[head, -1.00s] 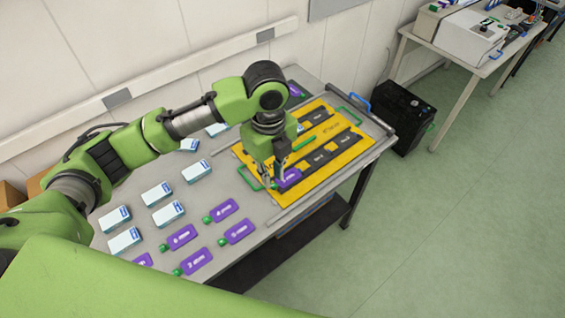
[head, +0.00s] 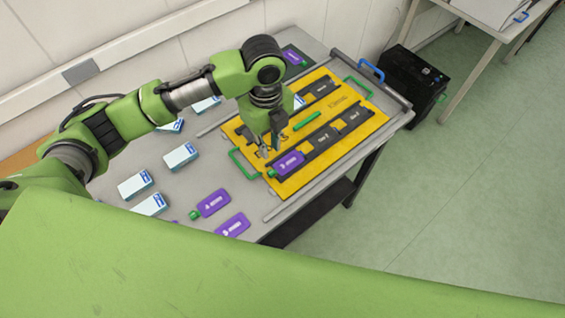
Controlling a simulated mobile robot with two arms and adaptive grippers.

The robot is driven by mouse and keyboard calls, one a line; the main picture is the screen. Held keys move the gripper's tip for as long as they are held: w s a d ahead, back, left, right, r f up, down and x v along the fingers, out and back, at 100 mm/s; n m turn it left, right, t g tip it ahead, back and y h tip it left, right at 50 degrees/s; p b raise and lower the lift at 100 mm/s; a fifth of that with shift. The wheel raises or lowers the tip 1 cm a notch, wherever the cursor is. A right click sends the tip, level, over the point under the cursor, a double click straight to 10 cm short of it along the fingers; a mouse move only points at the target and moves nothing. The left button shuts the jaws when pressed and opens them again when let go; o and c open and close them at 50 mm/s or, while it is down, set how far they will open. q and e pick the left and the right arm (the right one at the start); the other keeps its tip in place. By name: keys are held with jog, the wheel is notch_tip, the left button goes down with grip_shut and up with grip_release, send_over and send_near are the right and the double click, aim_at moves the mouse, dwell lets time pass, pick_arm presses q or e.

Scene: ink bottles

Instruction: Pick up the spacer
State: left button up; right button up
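A short green bar (head: 306,120), which looks like the spacer, lies on the yellow board (head: 348,148) between its two dark rows of slots. My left gripper (head: 268,151) is over the left part of the board, left of the bar and apart from it. Its fingers look spread, with nothing seen between them. A purple bottle (head: 288,162) with a green cap lies in the near row, just right of and below the fingers. My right gripper is not in view.
The board has green handles at its left (head: 243,164) and far right (head: 358,86) ends. White boxes (head: 180,156) and other purple bottles (head: 213,203) lie on the grey table to the left. A black bin (head: 414,84) stands beyond the table's right end.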

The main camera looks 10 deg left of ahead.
pick_arm(q)
send_over(271, 172)
notch_tip(271, 172, down, 4)
jog(key=shift+f+p, duration=0.2)
jog(key=shift+p, duration=0.2)
jog(key=shift+w+f, duration=0.1)
jog(key=shift+f, duration=0.5)
jog(key=shift+f+p, duration=0.35)
jog(key=shift+f, duration=0.05)
jog(key=f, duration=0.1)
jog(key=f+p, duration=0.1)
jog(key=f, duration=0.1)
jog(key=shift+s+f, duration=0.2)
jog(key=shift+f, duration=0.05)
jog(key=shift+w+f, duration=0.1)
jog(key=shift+f, duration=0.35)
jog(key=c, duration=0.4)
jog(key=shift+r, duration=0.1)
